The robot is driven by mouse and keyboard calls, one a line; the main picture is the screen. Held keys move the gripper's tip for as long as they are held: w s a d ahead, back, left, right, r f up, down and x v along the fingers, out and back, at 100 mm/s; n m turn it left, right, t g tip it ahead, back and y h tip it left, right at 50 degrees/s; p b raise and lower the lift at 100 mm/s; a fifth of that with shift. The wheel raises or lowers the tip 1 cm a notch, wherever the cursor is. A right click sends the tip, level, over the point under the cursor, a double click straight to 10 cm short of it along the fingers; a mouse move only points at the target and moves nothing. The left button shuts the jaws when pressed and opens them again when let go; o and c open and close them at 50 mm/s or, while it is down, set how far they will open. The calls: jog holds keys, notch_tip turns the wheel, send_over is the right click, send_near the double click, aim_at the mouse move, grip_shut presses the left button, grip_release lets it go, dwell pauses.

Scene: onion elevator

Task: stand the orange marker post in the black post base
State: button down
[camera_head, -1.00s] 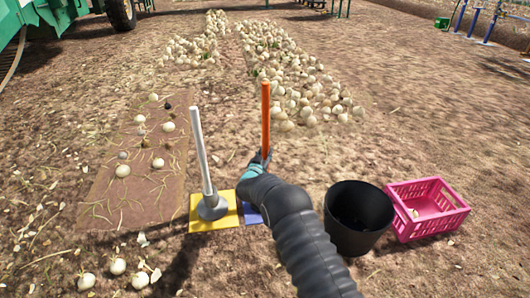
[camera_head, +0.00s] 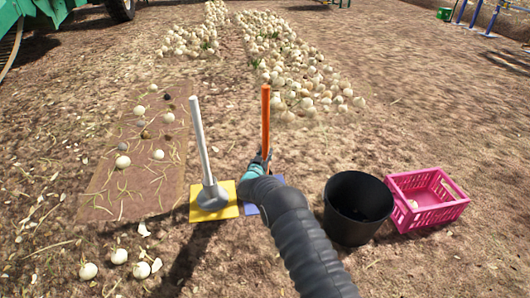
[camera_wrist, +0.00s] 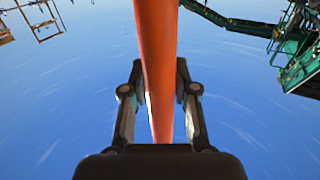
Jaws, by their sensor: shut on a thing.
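The orange marker post (camera_head: 265,118) stands about upright in my gripper (camera_head: 262,164), which is shut around it. In the wrist view the post (camera_wrist: 157,60) runs between the two fingers of my gripper (camera_wrist: 158,105). The post's lower end is hidden behind my gripper and arm in the head view. A blue mat (camera_head: 250,209) shows only at its edge beside my arm. I cannot see the black post base; my arm covers much of that spot.
A white post (camera_head: 200,140) stands tilted in a grey base (camera_head: 212,197) on a yellow mat (camera_head: 229,211), just left of my gripper. A black bucket (camera_head: 355,225) and a pink crate (camera_head: 428,212) stand right of my arm. Onions lie behind and at lower left.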

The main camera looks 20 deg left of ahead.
jog(key=c, duration=0.8)
grip_release()
jog(key=shift+r, duration=0.1)
jog(key=shift+s, duration=0.1)
jog(key=s, duration=0.8)
jog(key=s+d, duration=0.1)
jog(key=s, duration=0.3)
jog(key=shift+w, duration=0.1)
